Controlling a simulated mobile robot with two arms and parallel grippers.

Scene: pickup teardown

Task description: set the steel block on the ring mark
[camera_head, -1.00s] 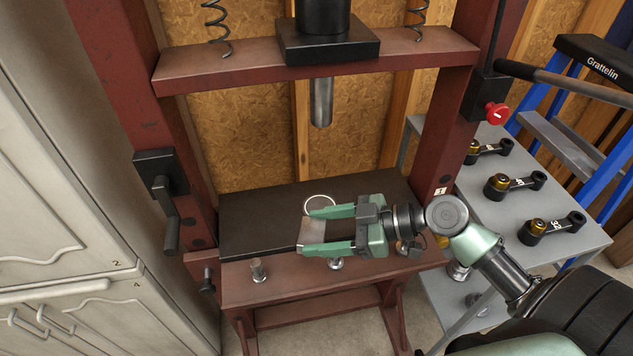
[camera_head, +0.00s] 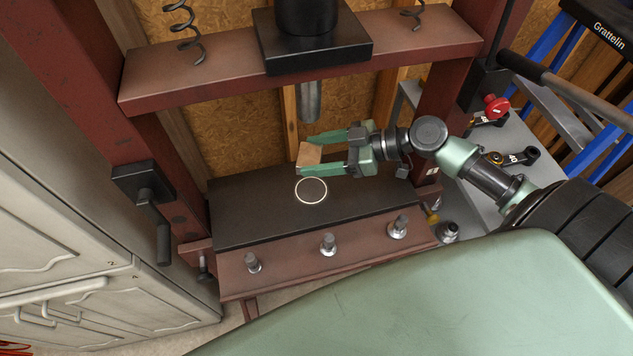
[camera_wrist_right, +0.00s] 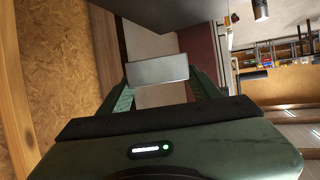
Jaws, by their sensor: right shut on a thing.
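The steel block (camera_head: 309,155) is a small squarish block held between the fingertips of my right gripper (camera_head: 312,153). The gripper is shut on it, reaching in from the right above the press bed. In the right wrist view the block (camera_wrist_right: 158,71) shows as a grey plate across the fingers (camera_wrist_right: 158,82). The ring mark (camera_head: 311,201) is a thin white circle on the black bed plate (camera_head: 250,210). My left gripper is not in view.
The press ram (camera_head: 311,102) hangs from the red crossbeam (camera_head: 200,72) above the bed, close behind the block. Red posts stand at both sides. Several bolts line the front beam (camera_head: 300,275). A grey cart (camera_head: 520,185) with numbered black parts stands at right.

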